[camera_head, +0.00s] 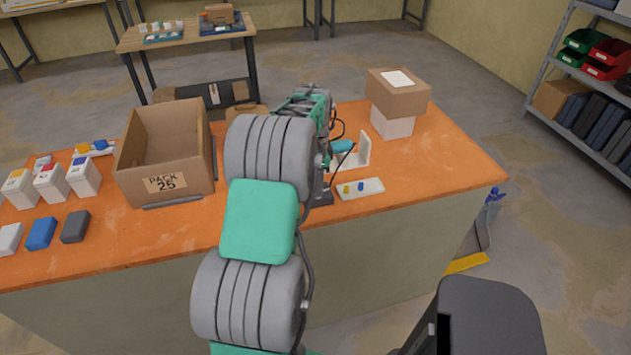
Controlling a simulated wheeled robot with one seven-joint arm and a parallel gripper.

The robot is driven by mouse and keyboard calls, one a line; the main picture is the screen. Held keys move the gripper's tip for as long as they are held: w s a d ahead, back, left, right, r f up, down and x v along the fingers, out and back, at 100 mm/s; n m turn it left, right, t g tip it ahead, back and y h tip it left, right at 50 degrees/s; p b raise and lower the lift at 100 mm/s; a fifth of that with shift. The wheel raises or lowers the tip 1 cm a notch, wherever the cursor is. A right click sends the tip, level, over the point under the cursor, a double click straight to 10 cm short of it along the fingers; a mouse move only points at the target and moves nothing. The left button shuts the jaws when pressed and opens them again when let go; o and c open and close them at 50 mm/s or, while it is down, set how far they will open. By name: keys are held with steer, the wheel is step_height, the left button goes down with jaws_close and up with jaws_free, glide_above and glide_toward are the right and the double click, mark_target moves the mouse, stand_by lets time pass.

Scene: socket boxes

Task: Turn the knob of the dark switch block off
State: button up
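A dark grey block (75,226) lies on the orange bench top at the front left, at the right end of a short row with a blue block (41,233) and a white block (10,239). It may be the dark switch block, but no knob can be made out on it at this size. My arm reaches over the middle of the bench, well to the right of that block. My gripper is mostly hidden behind my own arm links, around the dark parts above the bench; its fingers cannot be made out.
An open cardboard box (165,184) marked "PACK 25" stands between the dark block and my arm. Several white boxes (83,178) with coloured tops stand behind the blocks. A closed carton (398,91) stands at the back right. A white plate (372,190) lies right of my arm.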

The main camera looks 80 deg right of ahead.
steer(key=shift+o, duration=0.2)
step_height(320, 180, up, 8)
steer(key=shift+f+b, duration=0.15)
steer(key=shift+b, duration=0.4)
